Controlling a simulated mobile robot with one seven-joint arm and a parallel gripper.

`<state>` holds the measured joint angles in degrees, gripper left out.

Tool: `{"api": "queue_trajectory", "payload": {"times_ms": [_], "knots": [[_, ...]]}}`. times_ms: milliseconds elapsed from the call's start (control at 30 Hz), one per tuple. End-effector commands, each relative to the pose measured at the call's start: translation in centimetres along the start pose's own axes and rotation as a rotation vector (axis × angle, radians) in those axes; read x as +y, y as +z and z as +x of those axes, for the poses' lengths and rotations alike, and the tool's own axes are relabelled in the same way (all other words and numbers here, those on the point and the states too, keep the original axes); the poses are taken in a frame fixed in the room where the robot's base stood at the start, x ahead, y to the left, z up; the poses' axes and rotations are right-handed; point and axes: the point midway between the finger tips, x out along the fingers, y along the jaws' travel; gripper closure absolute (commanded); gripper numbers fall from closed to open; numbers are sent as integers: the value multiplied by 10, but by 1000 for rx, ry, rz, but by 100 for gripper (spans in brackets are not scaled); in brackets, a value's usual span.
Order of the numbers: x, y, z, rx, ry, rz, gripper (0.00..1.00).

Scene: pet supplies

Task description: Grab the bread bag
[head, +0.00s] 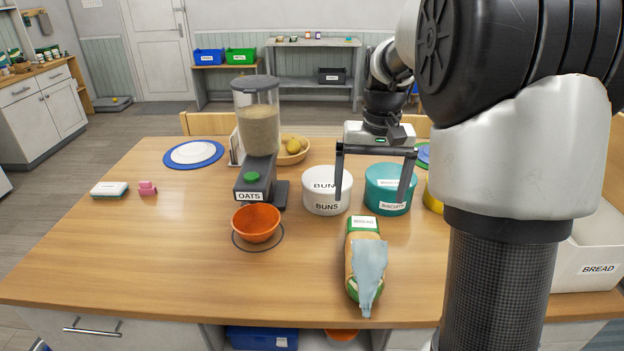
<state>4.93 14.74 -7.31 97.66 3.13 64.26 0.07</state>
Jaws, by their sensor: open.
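The bread bag (363,245) lies on the wooden table near its front edge, right of centre. It is a long loaf bag with a white "BREAD" label, green trim and a pale blue piece toward its near end. My gripper (371,195) is open, with two dark fingers pointing down and spread wide. It appears beyond and above the bag, in front of the canisters, and holds nothing. Its height above the table is hard to judge.
A white "BUNS" canister (322,203) and a teal "BISCUITS" canister (381,205) stand behind the bag. An orange bowl (256,222) sits left, under an oats dispenser (258,125). A white "BREAD" bin (598,269) stands at the right. The left front table is clear.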

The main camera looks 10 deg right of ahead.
Motion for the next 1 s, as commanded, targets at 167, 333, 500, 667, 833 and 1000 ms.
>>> {"api": "queue_trajectory", "payload": {"times_ms": [167, 333, 500, 667, 833, 1000], "knots": [[11, -22, 30, -50, 16, 24, 6], [13, -26, 49, -64, 20, 29, 6], [13, -23, 83, -66, 19, 29, 6], [14, -21, 118, -65, 19, 28, 6], [14, -19, 147, -64, 20, 28, 6], [14, -19, 158, -61, 19, 28, 6]]}}
